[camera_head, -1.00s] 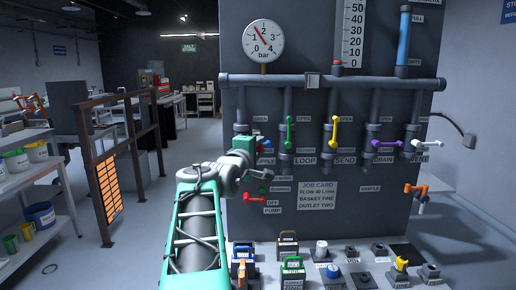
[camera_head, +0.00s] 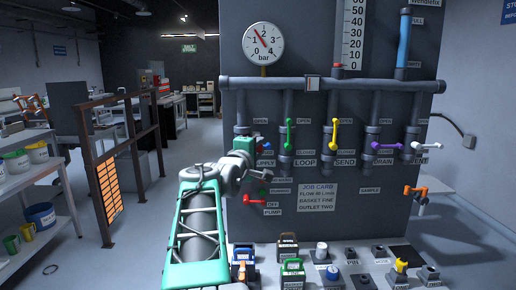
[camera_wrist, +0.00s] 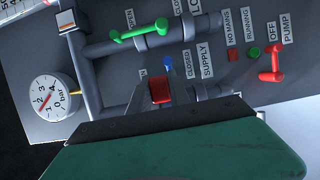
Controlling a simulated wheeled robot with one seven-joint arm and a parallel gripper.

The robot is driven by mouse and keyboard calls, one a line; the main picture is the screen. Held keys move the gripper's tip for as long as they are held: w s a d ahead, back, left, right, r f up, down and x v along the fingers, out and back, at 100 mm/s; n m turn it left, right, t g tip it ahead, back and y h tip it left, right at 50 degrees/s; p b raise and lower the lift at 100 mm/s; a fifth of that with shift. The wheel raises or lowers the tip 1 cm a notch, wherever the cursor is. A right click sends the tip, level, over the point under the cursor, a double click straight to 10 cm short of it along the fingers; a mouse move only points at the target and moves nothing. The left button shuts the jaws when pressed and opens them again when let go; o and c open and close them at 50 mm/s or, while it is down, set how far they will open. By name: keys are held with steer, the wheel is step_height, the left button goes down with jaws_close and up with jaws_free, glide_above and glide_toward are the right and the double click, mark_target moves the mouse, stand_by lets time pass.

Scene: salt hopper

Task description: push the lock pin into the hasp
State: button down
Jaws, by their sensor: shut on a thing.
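My gripper (camera_wrist: 160,90) is shut on a small red block (camera_wrist: 160,92), seen between its grey fingers in the wrist view; it looks like the head of the lock pin. In the head view my gripper (camera_head: 253,143) is at the supply valve, left on the panel, with a little red showing at its tip. The blue supply handle (camera_head: 265,148) sticks out just beyond it, and a bit of blue (camera_wrist: 170,64) shows past the fingers in the wrist view. The hasp and the pin's shaft are hidden, so I cannot tell whether the pin is in.
A green valve handle (camera_head: 289,136) is right of my gripper, and a red pump handle (camera_head: 256,199) is below it. A horizontal pipe (camera_head: 370,85) runs above. The shelf under the panel holds several labelled items, including a green one (camera_head: 292,268).

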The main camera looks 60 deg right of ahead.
steer(key=shift+w+d+p, duration=0.2)
steer(key=shift+d+p, duration=0.05)
steer(key=shift+d, duration=0.2)
steer(key=shift+w+d+p, duration=0.2)
steer(key=shift+d, duration=0.25)
steer(key=c, duration=0.7)
jaws_free()
steer(key=shift+o, duration=0.2)
steer(key=a+b, duration=0.3)
steer(key=a, duration=0.3)
steer(key=shift+s, duration=0.3)
stand_by(0.5)
steer(key=shift+a, duration=0.15)
steer(key=s+a+b, duration=0.1)
steer(key=a, duration=0.6)
steer(key=shift+a, duration=0.25)
